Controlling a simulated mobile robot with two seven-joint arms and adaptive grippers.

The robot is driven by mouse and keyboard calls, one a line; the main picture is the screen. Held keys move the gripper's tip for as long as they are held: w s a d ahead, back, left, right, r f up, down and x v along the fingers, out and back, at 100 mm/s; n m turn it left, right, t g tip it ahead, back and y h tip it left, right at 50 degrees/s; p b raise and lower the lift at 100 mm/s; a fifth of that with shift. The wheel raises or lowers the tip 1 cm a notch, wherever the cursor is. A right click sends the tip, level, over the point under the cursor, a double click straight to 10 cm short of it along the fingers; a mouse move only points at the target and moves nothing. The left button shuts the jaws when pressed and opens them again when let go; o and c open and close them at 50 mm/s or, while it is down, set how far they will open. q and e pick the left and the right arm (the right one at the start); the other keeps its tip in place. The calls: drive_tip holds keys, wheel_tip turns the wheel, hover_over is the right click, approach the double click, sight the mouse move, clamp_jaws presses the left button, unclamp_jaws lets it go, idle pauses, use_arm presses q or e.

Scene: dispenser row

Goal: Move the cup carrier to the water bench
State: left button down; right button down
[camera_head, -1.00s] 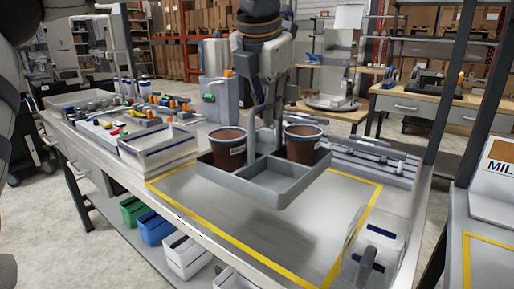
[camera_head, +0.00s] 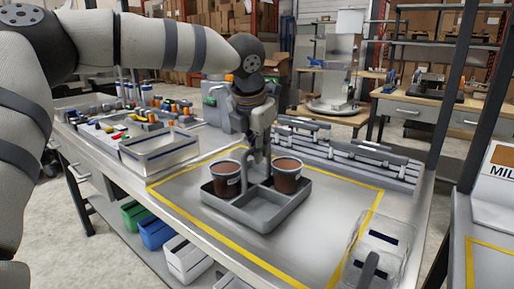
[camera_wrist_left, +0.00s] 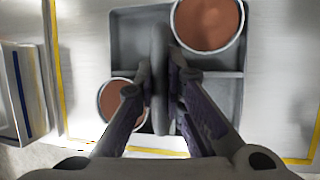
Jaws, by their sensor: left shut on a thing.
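The cup carrier (camera_head: 268,211) is a dark grey tray with compartments and an upright handle. It is level inside the yellow outline on the metal bench (camera_head: 318,232), on or very close to the surface; I cannot tell which. Two brown-filled cups, a left one (camera_head: 225,183) and a right one (camera_head: 287,178), stand upright in separate compartments; the front compartment is empty. My left gripper (camera_head: 258,150) is above the carrier, shut on its handle. In the left wrist view the fingers (camera_wrist_left: 160,82) flank the handle between the cups. My right gripper is not in view.
A clear container (camera_head: 376,245) stands at the bench's front right. A second bench with a "MIL" sign (camera_head: 502,157) stands at the right. The outline's front is clear.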

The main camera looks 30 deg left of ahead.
use_arm(q)
drive_tip(key=c, duration=1.7)
unclamp_jaws()
drive_tip(key=v, duration=1.2)
